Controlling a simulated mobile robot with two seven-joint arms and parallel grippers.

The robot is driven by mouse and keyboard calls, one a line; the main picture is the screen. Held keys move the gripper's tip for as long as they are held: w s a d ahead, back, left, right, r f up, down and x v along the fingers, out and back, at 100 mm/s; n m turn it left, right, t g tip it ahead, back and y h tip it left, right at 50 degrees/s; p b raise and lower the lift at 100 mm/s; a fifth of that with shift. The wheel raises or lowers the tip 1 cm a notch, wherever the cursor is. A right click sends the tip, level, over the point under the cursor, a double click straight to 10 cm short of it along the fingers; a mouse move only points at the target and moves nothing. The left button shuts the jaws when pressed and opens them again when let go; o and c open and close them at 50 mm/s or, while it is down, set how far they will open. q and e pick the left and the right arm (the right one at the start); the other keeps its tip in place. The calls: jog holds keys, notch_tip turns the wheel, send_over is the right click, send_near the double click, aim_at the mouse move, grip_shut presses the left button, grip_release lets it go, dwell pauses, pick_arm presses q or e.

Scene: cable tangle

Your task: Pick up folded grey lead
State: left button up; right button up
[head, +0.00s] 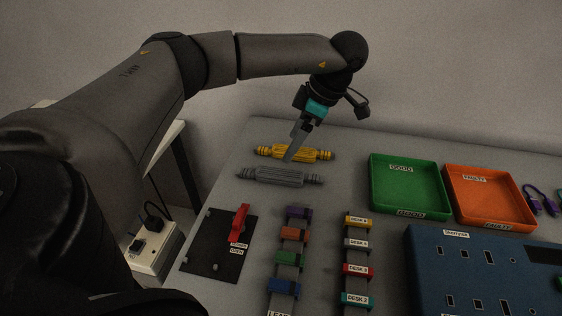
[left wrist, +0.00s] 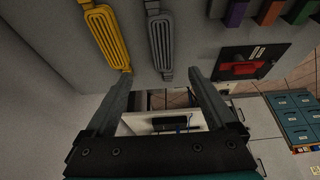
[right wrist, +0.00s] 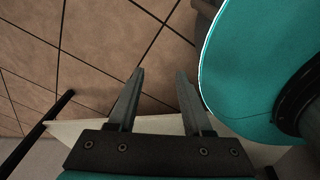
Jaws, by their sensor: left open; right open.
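The folded grey lead (head: 280,176) lies on the grey table, just in front of a folded yellow lead (head: 294,153). Whether the fingertips touch the lead I cannot tell. My right gripper (right wrist: 158,85) is open and empty above the floor in the right wrist view.
A green tray (head: 408,160) and an orange tray (head: 490,168) stand at the right. A dark plate with a red lever (head: 239,224), coloured connector rows (head: 290,235) and a blue test box (head: 470,240) are nearer. A power strip (head: 155,250) is at the left.

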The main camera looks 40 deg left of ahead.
aim_at(276, 172)
pick_arm(q)
jog(key=x, duration=0.3)
jog(key=shift+f+b, duration=0.15)
jog(key=shift+b, duration=0.15)
jog(key=shift+s+a+f, duration=0.1)
jog(key=shift+a+f, duration=0.15)
jog(key=shift+f, duration=0.35)
jog(key=shift+s+a+f, duration=0.1)
jog(key=shift+f, duration=0.25)
jog(key=b+x, duration=0.1)
jog(key=x, duration=0.2)
jog(key=shift+s+b, duration=0.2)
jog(key=shift+b, duration=0.1)
jog(key=shift+s+f, duration=0.1)
jog(key=shift+f, duration=0.5)
pick_arm(e)
jog(key=w+a, duration=0.1)
jog(key=w, duration=0.5)
jog(key=shift+w+a+r, duration=0.15)
jog(key=shift+w+a, duration=0.2)
jog(key=shift+w, duration=0.05)
pick_arm(q)
jog(key=shift+c, duration=0.2)
grip_shut()
